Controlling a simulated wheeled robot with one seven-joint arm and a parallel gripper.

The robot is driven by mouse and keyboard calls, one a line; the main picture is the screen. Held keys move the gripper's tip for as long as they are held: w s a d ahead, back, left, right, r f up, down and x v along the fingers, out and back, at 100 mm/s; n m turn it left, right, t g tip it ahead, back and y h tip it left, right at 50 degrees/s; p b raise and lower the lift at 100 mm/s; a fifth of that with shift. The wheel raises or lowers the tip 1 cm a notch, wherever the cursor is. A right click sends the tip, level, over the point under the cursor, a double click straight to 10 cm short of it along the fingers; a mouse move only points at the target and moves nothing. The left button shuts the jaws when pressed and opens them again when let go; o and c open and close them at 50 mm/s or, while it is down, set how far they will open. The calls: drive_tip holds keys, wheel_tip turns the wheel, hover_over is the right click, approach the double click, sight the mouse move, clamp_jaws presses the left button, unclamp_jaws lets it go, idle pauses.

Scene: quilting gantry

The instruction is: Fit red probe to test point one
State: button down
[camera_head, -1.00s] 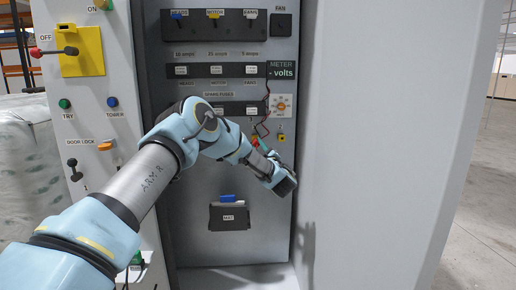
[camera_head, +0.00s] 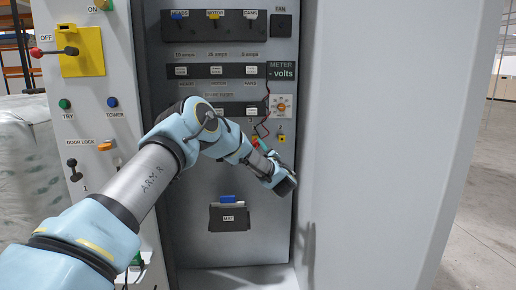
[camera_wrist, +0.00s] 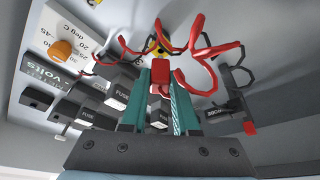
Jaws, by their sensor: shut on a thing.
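My gripper (camera_wrist: 160,110) has teal fingers shut on a red probe (camera_wrist: 160,78) in the wrist view. The probe is close to the panel face, just below a yellow fitting (camera_wrist: 156,43) partly hidden by the cable. I cannot tell whether its tip touches anything. A red coiled cable (camera_wrist: 205,50) loops around it. In the head view my gripper (camera_head: 259,146) is at the panel, below the spare-fuse row, and the probe (camera_head: 254,141) shows as a small red patch. A yellow fitting (camera_head: 281,138) sits right of it. I cannot make out a test point label.
The meter dial (camera_head: 281,106) is above right, with an orange knob (camera_wrist: 61,50). Black fuse holders (camera_wrist: 118,92) stand out left of the fingers. A black block (camera_wrist: 222,116) projects on the right. A black pocket (camera_head: 229,218) hangs below. The open door (camera_head: 385,150) borders the right.

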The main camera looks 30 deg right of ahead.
drive_tip(key=shift+w+d+b, duration=0.3)
drive_tip(key=shift+w+b, duration=0.05)
drive_tip(key=shift+w, duration=0.25)
drive_tip(key=shift+w+d+b, duration=0.25)
drive_tip(key=shift+w+b, duration=0.05)
drive_tip(key=shift+w, duration=0.3)
drive_tip(key=c, duration=0.6)
unclamp_jaws()
drive_tip(key=v, duration=1.1)
drive_tip(key=shift+w, duration=0.15)
